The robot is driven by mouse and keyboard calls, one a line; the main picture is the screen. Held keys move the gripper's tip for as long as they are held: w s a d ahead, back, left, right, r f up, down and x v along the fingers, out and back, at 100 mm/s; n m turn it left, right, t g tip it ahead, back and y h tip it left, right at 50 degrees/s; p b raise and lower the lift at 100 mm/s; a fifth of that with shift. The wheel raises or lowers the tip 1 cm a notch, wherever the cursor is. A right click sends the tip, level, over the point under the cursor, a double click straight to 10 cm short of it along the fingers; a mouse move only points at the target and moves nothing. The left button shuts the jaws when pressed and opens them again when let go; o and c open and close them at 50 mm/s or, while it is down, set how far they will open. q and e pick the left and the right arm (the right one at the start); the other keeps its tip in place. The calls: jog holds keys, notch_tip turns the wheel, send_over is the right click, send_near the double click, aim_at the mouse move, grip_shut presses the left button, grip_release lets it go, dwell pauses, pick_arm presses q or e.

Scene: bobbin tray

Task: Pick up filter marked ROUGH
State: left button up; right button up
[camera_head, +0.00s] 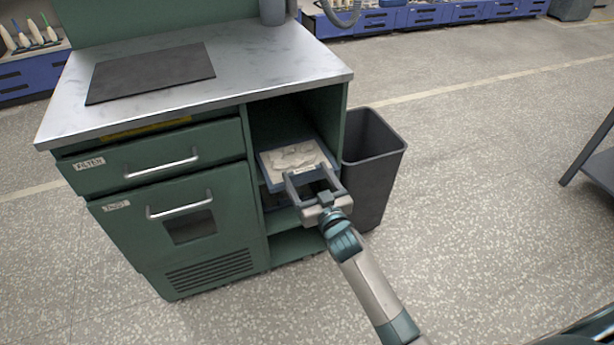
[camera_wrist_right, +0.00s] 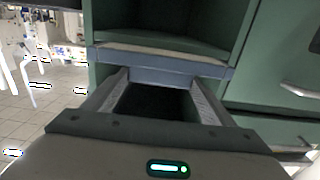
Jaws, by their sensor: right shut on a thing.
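A filter with a blue-grey frame and a pale, crumpled beige top (camera_head: 292,158) lies in the upper part of the open shelf bay, at the cabinet's right side. A small pale label shows on its front edge, too small to read. My right gripper (camera_head: 311,178) reaches into the bay from the front. Its two fingers are shut on a front part of the filter's frame. In the right wrist view the frame (camera_wrist_right: 218,70) spans across beyond the fingertips, with a blue-grey front piece between them. My left gripper is out of view.
The green cabinet (camera_head: 226,235) has a drawer labelled FILTER and a lower door on the left. Its metal top (camera_head: 255,70) carries a dark mat (camera_head: 150,73). A grey bin (camera_head: 375,160) stands close at the right. Another blue-edged item partly shows below the filter.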

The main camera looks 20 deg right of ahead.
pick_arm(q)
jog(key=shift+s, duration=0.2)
pick_arm(e)
jog(key=shift+s, duration=0.1)
jog(key=o, duration=1.3)
jog(key=shift+c, duration=0.2)
jog(key=shift+s, duration=0.1)
jog(key=shift+s, duration=0.55)
jog(key=shift+s+d, duration=0.15)
jog(key=shift+s, duration=0.95)
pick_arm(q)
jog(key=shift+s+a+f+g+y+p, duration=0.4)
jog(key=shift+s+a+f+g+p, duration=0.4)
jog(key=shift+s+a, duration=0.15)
pick_arm(e)
jog(key=s, duration=1.4)
jog(key=shift+d, duration=0.45)
